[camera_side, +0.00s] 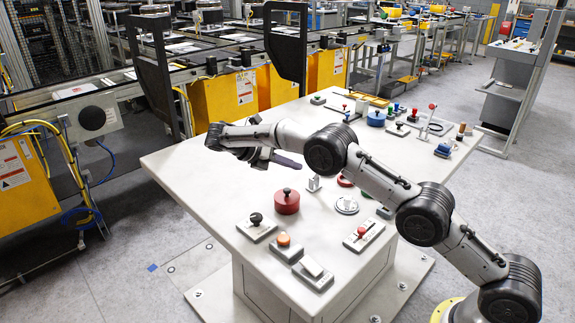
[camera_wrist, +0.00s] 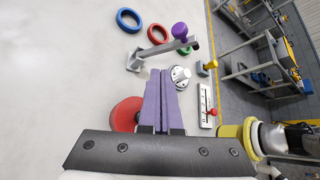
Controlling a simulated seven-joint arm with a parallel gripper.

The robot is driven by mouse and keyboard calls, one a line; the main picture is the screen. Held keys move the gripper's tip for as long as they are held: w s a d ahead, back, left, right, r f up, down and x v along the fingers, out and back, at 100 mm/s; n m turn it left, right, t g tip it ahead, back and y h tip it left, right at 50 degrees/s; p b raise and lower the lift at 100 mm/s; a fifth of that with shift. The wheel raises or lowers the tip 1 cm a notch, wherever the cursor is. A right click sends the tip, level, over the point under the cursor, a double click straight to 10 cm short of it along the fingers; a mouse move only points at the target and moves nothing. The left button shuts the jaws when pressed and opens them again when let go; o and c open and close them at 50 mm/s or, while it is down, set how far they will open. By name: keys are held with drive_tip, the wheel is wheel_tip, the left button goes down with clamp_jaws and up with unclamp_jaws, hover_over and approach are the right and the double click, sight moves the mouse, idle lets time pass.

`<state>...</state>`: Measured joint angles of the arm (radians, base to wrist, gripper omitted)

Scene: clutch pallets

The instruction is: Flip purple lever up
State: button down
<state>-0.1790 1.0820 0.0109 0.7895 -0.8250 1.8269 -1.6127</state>
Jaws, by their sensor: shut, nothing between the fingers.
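The purple lever shows in the wrist view as a purple knob (camera_wrist: 180,31) on a grey bar (camera_wrist: 160,49) hinged at a small grey bracket. I cannot tell how far up or down the bar stands. In the side view I cannot make out the purple knob. My gripper (camera_side: 288,161) is over the table in the side view, with its fingers pointing right. In the wrist view my gripper (camera_wrist: 164,72) has its two purple-grey fingers together and empty. Their tips appear just below the bar; I cannot tell whether they touch it.
A red round block (camera_side: 286,203) with a black knob and a silver disc (camera_side: 347,205) are nearby. A red-knobbed slider (camera_side: 363,236) and an orange button (camera_side: 284,248) are nearer the front. Blue (camera_wrist: 128,20) and red (camera_wrist: 157,35) rings lie beyond the lever. The table's left part is clear.

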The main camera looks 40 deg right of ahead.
drive_tip(key=shift+w+a+r, duration=0.15)
drive_tip(key=shift+w+a, duration=0.25)
drive_tip(key=shift+a, duration=0.3)
drive_tip(key=shift+d, duration=0.1)
drive_tip(key=s+d+r+m+t+y, duration=0.15)
drive_tip(key=s+r, duration=0.35)
drive_tip(key=r, duration=0.6)
drive_tip(key=s+d+r+m+t+y, duration=0.15)
drive_tip(key=s+r, duration=0.25)
drive_tip(key=r, duration=0.6)
drive_tip(key=s+d+r+m+t, duration=0.1)
drive_tip(key=s+r, duration=0.4)
drive_tip(key=s, duration=0.3)
drive_tip(key=s+a+f+m+t+y, duration=0.2)
drive_tip(key=s+m, duration=0.1)
drive_tip(key=s, duration=0.6)
drive_tip(key=s+a+f+m+t+y, duration=0.15)
drive_tip(key=s+m, duration=0.25)
drive_tip(key=s, duration=0.4)
drive_tip(key=s+a+f+m+t+y, duration=0.1)
drive_tip(key=s+a+f+m+y, duration=0.1)
drive_tip(key=f+m, duration=0.3)
drive_tip(key=s+a+f+m+t+y, duration=0.1)
drive_tip(key=s+a+f+m+y, duration=0.1)
drive_tip(key=f, duration=0.5)
drive_tip(key=s+a+m, duration=0.1)
drive_tip(key=m, duration=0.1)
drive_tip(key=shift+a+m, duration=0.2)
drive_tip(key=shift+m, duration=0.2)
